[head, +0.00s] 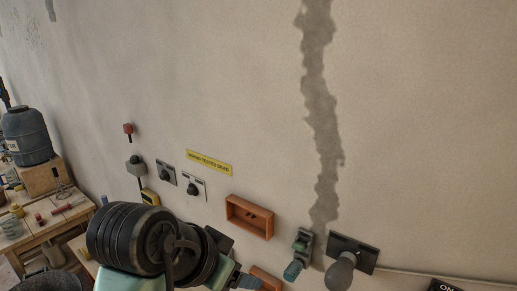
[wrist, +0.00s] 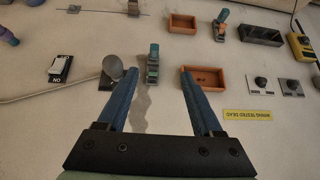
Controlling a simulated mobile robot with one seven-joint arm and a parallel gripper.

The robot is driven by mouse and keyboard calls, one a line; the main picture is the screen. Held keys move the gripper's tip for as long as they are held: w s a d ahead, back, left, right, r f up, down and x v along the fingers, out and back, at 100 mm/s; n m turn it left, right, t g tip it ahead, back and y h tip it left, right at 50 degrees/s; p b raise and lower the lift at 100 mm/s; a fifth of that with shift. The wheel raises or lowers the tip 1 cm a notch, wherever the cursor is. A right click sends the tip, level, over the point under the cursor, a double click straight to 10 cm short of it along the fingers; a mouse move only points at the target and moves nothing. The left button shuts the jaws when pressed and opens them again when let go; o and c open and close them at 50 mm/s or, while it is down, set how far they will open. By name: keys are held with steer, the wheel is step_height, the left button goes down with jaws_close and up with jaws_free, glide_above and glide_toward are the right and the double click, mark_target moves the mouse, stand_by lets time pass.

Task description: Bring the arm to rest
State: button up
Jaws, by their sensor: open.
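My gripper (wrist: 158,72) shows in the wrist view with its two blue fingers spread apart. Nothing is held between them.
A cluttered wooden bench (head: 50,228) with a dark jug (head: 27,135) stands left. The upper wall is bare.

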steer(key=w+d+r+n+t+b, duration=0.2)
steer(key=w+d+r+t+b, duration=0.4)
steer(key=r+t, duration=0.35)
steer(key=s+a+r+n+t+y+b, duration=0.2)
steer(key=s+r+n+t+y+b, duration=0.2)
steer(key=s+r+t+b, duration=0.3)
steer(key=s+r+n+t, duration=0.1)
steer(key=s+r+t, duration=0.3)
steer(key=s+r, duration=0.2)
steer(key=shift+s+r+t, duration=0.3)
steer(key=shift+s+t, duration=0.05)
steer(key=shift+s, duration=1)
steer(key=shift+w+f, duration=0.1)
steer(key=shift+f, duration=0.05)
